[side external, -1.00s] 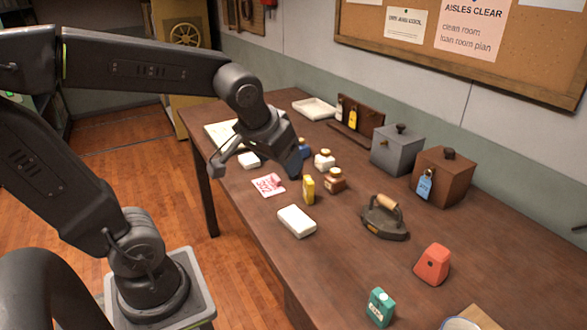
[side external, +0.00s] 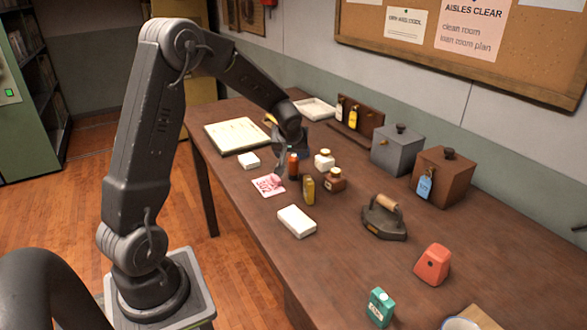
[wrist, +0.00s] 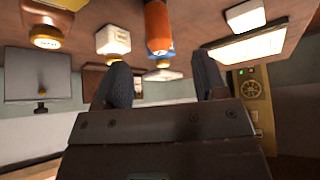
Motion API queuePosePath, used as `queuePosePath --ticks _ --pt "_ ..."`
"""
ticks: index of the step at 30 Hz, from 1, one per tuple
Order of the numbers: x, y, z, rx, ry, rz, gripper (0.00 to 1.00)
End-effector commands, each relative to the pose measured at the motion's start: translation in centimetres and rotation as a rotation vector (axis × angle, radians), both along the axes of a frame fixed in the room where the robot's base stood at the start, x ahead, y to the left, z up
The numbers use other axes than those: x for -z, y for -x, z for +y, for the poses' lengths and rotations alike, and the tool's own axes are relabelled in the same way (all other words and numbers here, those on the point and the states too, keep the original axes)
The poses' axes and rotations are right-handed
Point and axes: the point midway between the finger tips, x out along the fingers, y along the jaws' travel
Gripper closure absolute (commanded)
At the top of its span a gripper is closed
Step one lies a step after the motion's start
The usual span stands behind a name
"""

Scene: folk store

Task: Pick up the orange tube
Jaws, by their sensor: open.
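The orange tube (side external: 293,165) stands upright on the brown table, among small bottles. In the wrist view, the tube (wrist: 158,27) hangs from the top of the picture, ahead of my fingertips and lined up with the gap between them. My gripper (side external: 284,158) is low over the table, next to the tube on its far left side. In the wrist view its two dark fingers (wrist: 162,75) are apart with nothing between them. In the side view the fingertips are partly hidden, so I cannot tell if they touch anything.
A yellow bottle (side external: 308,189), a brown jar (side external: 335,180) and a white-bodied jar (side external: 324,160) stand close by. A pink paper (side external: 268,185) lies left of the tube. A white box (side external: 296,221) and an iron (side external: 384,219) are nearer.

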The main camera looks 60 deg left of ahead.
Motion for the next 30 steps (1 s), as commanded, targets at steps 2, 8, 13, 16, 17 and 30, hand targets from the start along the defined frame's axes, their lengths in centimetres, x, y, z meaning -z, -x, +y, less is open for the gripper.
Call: queuePosePath --ticks 2,8,13,16,17,30 --pt "1.3 -0.4 0.6 -0.002 0.002 0.003 0.35" --pt "2.6 -1.0 1.4 0.0 0.001 0.001 0.35" --pt "3.8 -1.7 2.3 -0.001 0.001 0.002 0.35" --pt "4.9 -2.5 3.2 -0.001 0.001 0.002 0.35" --pt "5.2 -2.7 3.4 -0.001 0.001 0.002 0.35" --pt "6.6 -3.2 4.1 0.001 0.003 0.0 0.37"
